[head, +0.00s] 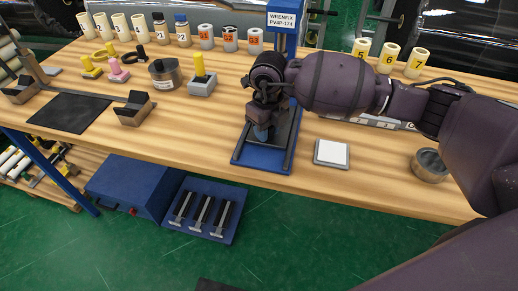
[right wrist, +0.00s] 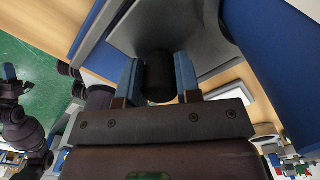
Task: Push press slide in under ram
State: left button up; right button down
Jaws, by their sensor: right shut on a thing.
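The blue press (head: 283,42), with a sign reading WRENFIX PV4P-174, stands at the middle of the bench. Its blue base (head: 255,162) reaches toward the bench's front edge and carries a dark slide (head: 279,147). My right gripper (head: 262,133) is low over the base, in front of the column. In the right wrist view, its blue fingers (right wrist: 159,78) are shut on a dark round knob (right wrist: 160,80), with a grey plate beyond it. My arm hides the ram and much of the slide. What seems my left gripper (right wrist: 10,86) shows small at the left edge; its jaws are unclear.
A white-topped pad (head: 332,153) and a round metal cup (head: 429,165) lie right of the press. A grey block with a yellow peg (head: 202,75) and a metal pot (head: 165,75) are left. Numbered rolls (head: 388,58) stand behind my arm. The bench front left of the base is clear.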

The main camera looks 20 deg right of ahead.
jog(key=w+d, duration=0.2)
jog(key=shift+w+f+b, duration=0.15)
jog(key=shift+w+b, duration=0.15)
jog(key=shift+w, duration=0.1)
jog(key=shift+w+d, duration=0.15)
jog(key=shift+w, duration=0.1)
pick_arm(q)
jog(key=shift+w, duration=0.5)
pick_arm(e)
jog(key=shift+r, duration=0.25)
jog(key=c, duration=1.2)
grip_release()
jog(key=shift+w, duration=0.1)
jog(key=shift+c, duration=0.2)
jog(key=o, duration=0.4)
jog(key=shift+w+d, duration=0.1)
pick_arm(q)
jog(key=shift+s+f, duration=0.2)
pick_arm(e)
jog(key=shift+o, duration=0.2)
jog(key=shift+r, duration=0.15)
pick_arm(q)
jog(key=shift+s+r+p, duration=0.1)
jog(key=shift+r+p, duration=0.3)
jog(key=shift+p, duration=0.25)
pick_arm(e)
notch_tip(320, 180, up, 10)
jog(key=shift+r, duration=0.25)
